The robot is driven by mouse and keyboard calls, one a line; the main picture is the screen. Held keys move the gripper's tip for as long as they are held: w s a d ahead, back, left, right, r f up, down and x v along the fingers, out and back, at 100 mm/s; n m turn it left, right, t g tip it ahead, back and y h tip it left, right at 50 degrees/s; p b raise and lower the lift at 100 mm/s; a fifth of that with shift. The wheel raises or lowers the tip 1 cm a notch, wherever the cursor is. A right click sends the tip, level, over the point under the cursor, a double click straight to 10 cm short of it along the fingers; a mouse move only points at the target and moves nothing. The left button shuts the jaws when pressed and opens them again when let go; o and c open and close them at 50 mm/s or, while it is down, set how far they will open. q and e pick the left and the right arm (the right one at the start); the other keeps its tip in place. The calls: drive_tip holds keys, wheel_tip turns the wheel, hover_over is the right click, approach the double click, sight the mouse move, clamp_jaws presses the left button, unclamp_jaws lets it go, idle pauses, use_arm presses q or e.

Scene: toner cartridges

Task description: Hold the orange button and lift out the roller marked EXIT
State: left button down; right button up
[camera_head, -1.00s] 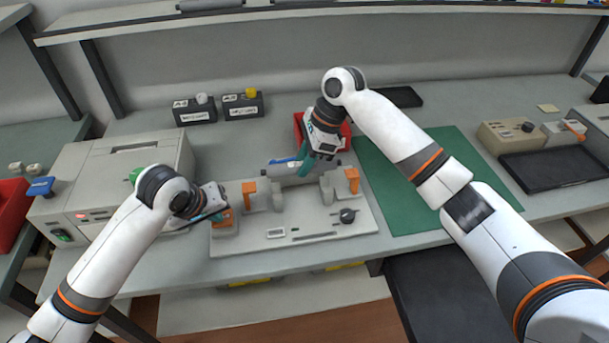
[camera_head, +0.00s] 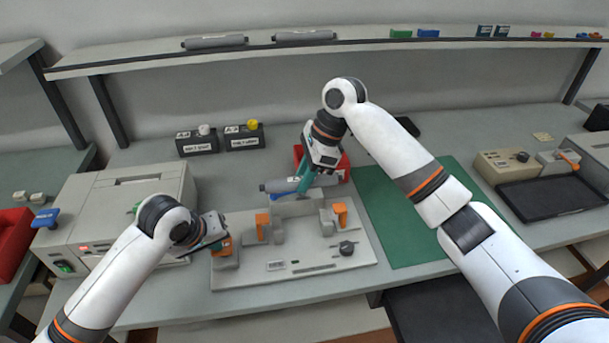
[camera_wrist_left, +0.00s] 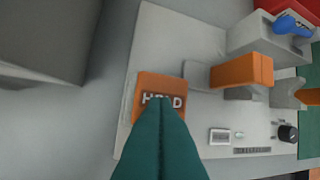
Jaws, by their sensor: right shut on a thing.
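Orange levers (camera_head: 262,226) (camera_head: 341,215) stand on the plate.
A red bin (camera_head: 345,168) stands behind the plate. A grey machine (camera_head: 115,205) is at the left, close to my left arm. Two dark labelled boxes (camera_head: 197,146) (camera_head: 243,140) stand at the back. A green mat (camera_head: 400,235) lies clear at the right.

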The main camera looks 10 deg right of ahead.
drive_tip(key=shift+r+p, duration=4.15)
drive_tip(key=shift+r, duration=0.3)
